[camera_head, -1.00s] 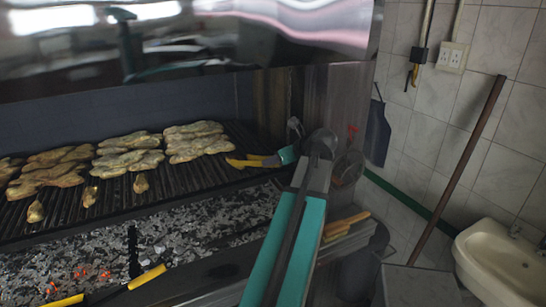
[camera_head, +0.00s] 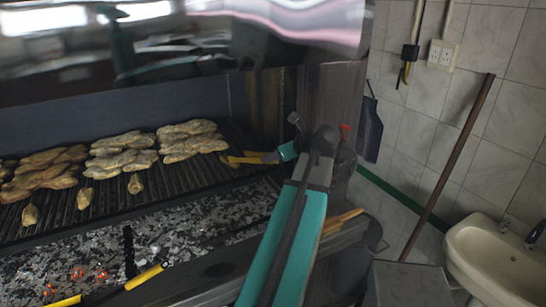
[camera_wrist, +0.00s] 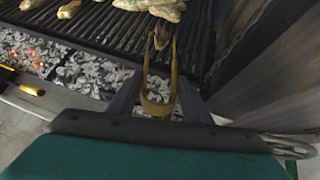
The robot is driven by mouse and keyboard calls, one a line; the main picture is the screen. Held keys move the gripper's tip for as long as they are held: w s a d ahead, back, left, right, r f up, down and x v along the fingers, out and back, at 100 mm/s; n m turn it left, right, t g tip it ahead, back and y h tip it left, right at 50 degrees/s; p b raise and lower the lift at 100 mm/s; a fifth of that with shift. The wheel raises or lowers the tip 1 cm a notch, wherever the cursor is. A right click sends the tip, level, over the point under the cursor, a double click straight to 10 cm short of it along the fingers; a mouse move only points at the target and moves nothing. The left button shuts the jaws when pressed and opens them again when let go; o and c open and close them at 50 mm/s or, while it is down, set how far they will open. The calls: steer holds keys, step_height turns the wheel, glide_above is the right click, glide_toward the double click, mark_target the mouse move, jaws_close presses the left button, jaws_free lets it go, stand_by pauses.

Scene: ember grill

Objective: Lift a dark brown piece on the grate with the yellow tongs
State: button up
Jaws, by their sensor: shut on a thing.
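My gripper (camera_wrist: 160,92) is shut on the yellow tongs (camera_wrist: 158,104), gripping near their bent end. The tongs' two arms point away over the grate (camera_wrist: 110,25). A small dark brown piece (camera_wrist: 162,38) shows between the tong tips in the wrist view. I cannot tell whether the tips touch it or whether it is clear of the bars. In the head view the tongs (camera_head: 245,159) reach left from my gripper (camera_head: 283,152), low over the right end of the grate. The dark brown piece is not clear there.
Pale flat pieces (camera_head: 190,141) lie in clusters on the grate to the left, with smaller pieces (camera_head: 85,198) in front. Ash and glowing coals (camera_head: 90,272) lie below. The hood (camera_head: 180,50) hangs above. A metal wall (camera_head: 330,100) stands close at the right.

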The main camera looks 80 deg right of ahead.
steer(key=shift+s+a+r, duration=0.4)
steer(key=shift+s+r, duration=0.15)
steer(key=shift+r, duration=0.3)
steer(key=shift+s+a+r, duration=0.45)
steer(key=shift+s+r, duration=0.05)
steer(key=shift+r, duration=0.4)
steer(key=shift+s+a+r, duration=0.4)
steer(key=shift+s+r, duration=0.15)
steer(key=shift+r, duration=0.3)
